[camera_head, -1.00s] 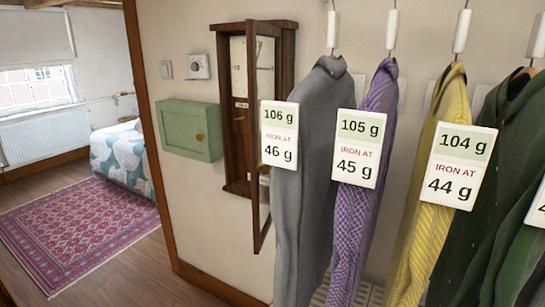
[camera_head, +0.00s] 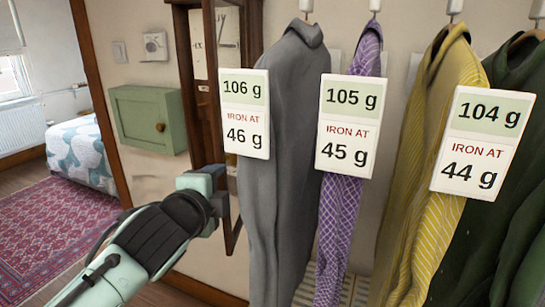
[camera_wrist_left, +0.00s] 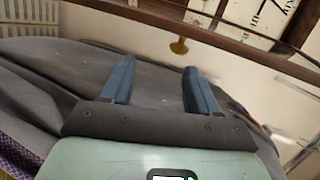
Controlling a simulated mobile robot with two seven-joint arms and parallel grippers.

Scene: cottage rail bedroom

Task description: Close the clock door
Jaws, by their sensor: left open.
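The clock is a dark wooden wall case (camera_head: 183,60) with a pale dial inside. Its narrow framed clock door (camera_head: 212,85) stands open, swung out from the wall towards me. My left gripper (camera_head: 216,174) is at the door's lower part, its fingers barely showing; I cannot tell whether it touches. In the left wrist view the left gripper (camera_wrist_left: 158,68) has its two blue fingers apart with nothing between them. A dark wooden bar of the clock (camera_wrist_left: 215,38) and part of the dial (camera_wrist_left: 268,18) lie beyond the fingertips. My right gripper is not in view.
A grey garment (camera_head: 290,150) hangs close to the right of the door, with purple (camera_head: 335,230), yellow (camera_head: 425,190) and dark green ones beyond. Large tags hang in front. A green wall box (camera_head: 147,118) is left of the clock.

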